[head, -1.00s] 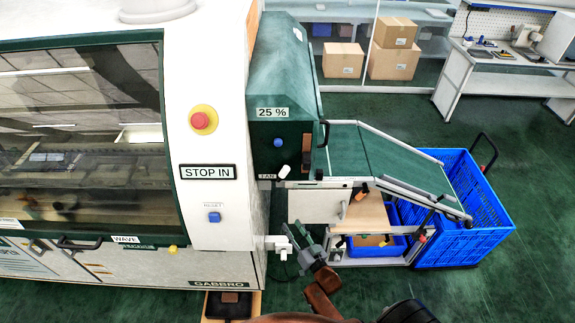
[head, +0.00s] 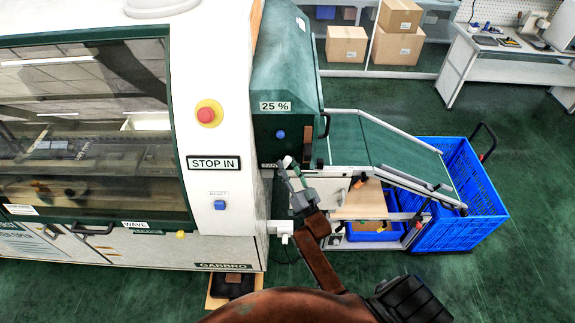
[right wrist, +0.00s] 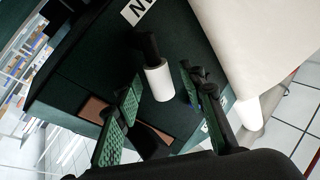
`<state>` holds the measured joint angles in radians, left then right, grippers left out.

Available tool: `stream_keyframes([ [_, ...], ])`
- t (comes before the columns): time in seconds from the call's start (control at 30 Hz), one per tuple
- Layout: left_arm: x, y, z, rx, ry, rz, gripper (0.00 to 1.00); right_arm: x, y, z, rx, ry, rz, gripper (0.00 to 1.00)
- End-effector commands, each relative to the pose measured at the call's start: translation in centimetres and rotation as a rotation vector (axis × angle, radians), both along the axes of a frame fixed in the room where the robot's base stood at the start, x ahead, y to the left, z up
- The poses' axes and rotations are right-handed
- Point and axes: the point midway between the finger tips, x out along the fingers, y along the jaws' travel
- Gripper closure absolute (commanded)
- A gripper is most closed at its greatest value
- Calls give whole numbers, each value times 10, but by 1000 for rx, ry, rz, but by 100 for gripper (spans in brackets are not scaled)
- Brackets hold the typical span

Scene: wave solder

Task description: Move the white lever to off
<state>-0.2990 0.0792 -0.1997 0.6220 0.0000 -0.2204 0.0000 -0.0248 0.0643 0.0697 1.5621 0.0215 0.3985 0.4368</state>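The white lever (head: 287,161) sticks out low on the green panel beside the FAN label (head: 268,165), which is partly covered. In the right wrist view the lever (right wrist: 159,82) is a white cylinder on a black stem. My right gripper (head: 292,172) is at the lever. Its two green-padded fingers are spread in the right wrist view (right wrist: 162,92), with the lever between them and a gap on each side. I cannot tell whether either pad touches it. My left gripper is not in view.
A blue knob (head: 280,134) and a 25 % label (head: 275,106) are above the lever. A brown part (right wrist: 98,110) sits near the left finger in the wrist view. The white machine side (head: 215,130) is left; a sloping conveyor (head: 375,145) and blue crate (head: 470,190) are right.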

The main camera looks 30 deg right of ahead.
Motion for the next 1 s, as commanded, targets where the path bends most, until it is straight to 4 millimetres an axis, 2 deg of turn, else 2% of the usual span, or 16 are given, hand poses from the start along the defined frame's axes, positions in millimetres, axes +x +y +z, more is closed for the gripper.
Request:
stream_keyframes([
  [0.27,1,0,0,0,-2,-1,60,2,0,0,0,1,-1,63],
  [0.8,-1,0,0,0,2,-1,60,2,-1,0,0,1,-1,98],
  [1.0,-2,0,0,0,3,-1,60,2,-1,0,0,1,-1,100],
])
